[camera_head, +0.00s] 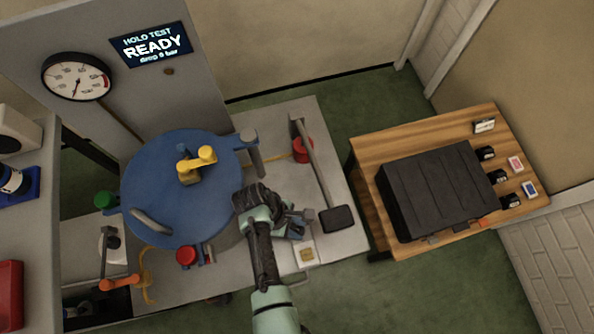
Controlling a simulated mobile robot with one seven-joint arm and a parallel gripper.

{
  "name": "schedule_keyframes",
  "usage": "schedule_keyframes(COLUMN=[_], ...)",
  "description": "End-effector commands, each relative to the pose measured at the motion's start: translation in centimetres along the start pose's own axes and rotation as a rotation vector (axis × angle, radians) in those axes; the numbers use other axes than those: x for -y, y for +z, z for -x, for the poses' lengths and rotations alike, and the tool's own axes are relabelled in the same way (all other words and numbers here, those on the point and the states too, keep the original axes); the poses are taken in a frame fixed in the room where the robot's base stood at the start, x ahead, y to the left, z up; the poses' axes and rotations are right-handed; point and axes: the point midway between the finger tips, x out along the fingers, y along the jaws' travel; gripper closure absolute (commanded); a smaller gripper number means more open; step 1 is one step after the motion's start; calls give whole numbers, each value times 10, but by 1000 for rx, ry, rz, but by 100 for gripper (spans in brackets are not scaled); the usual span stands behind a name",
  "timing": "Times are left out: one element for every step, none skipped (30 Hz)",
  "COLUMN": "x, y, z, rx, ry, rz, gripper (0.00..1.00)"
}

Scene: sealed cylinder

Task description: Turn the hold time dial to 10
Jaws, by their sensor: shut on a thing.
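My gripper (297,222) is low over the pale bench, just right of the blue cylinder lid (160,205). It is shut on a small part there, which appears to be the hold time dial. The fingers and wrist hide most of that part, so its pointer and numbers cannot be read. A small white plate (306,253) with a yellowish mark lies just below the fingers. A dark screen (150,45) on the grey panel reads HOLD TEST READY, with a smaller line beneath.
A lever with a black handle (337,218) stands close right of my gripper. A yellow valve handle (195,164) and grey clamps sit on the lid. A round gauge (77,76) is on the panel. A black case (435,190) rests on the wooden table (385,142).

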Motion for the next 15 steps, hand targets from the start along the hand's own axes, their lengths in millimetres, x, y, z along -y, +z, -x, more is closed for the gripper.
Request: schedule_keyframes(x=[-2, -2, -2, -2, -3, -3, -3, -4, -3, -4, -4, -4, -4, -5, -5], y=[0, 0, 0, 0, 0, 0, 0, 0, 0, 0, 0, 0, 0, 0, 0], z=[1, 1, 1, 1, 1, 1, 1, 1, 1, 1, 1, 0, 0, 0, 0], rx=[-1, -1, -1, -1, -1, -1, -2, -2, 0, -1, -2, -2, -1, -1, -2], ry=[-14, -23, -38, -48, -59, -73, -84, -95, -110, -121, -131, -146, -157, -168, -182], rz=[-34, -58, -91, -117, -143, -177, -204, -231, -266, -292, -318, -354, -380, -406, -440], gripper=[100, 100, 100, 100, 100, 100, 100, 100, 100, 100, 100, 100, 100, 100, 100])
